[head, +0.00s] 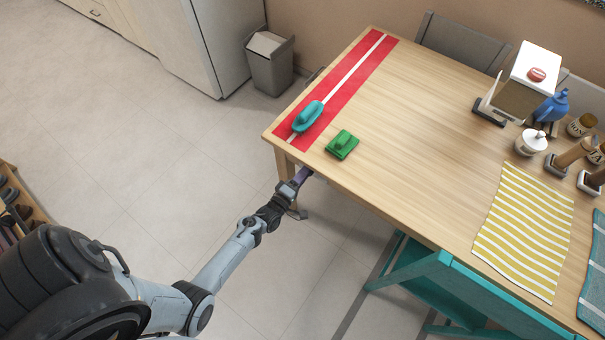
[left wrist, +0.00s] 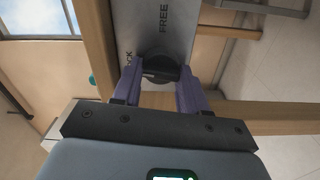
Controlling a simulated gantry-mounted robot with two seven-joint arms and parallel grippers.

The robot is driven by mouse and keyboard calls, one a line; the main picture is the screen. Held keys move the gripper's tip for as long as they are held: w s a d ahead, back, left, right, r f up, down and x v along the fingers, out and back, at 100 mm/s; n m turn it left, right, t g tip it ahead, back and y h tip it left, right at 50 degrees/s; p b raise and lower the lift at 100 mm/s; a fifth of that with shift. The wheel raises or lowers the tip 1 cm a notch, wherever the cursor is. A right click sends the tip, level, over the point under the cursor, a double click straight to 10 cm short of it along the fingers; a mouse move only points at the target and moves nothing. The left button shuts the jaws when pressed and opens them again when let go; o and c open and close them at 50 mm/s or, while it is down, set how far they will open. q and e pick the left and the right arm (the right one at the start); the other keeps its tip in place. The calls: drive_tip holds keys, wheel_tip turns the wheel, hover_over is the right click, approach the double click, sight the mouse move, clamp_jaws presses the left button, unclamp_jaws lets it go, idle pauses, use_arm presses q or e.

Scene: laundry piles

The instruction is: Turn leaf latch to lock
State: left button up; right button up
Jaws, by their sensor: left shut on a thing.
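In the left wrist view, a dark round latch knob (left wrist: 158,68) sits on a grey plate (left wrist: 148,32) under the table. The plate carries the word "FREE" and a partly covered word ending in "CK". My left gripper (left wrist: 158,82) has its two purple fingers on either side of the knob and is shut on it. In the head view, my left gripper (head: 303,176) reaches under the table's near left edge, and the latch is hidden there by the tabletop. My right gripper is in neither view.
The wooden table (head: 420,130) bears a red runner (head: 352,75), a teal iron-shaped item (head: 307,116), a green item (head: 342,145) and a yellow striped cloth (head: 525,230). A teal chair (head: 430,275) stands at the near side.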

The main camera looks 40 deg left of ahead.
use_arm(q)
drive_tip(key=shift+n, duration=0.6)
drive_tip(key=o, duration=1.1)
drive_tip(key=shift+c, duration=0.2)
drive_tip(key=s+d+p, duration=0.1)
drive_tip(key=s+p, duration=0.1)
drive_tip(key=s, duration=0.8)
drive_tip(key=shift+s, duration=0.35)
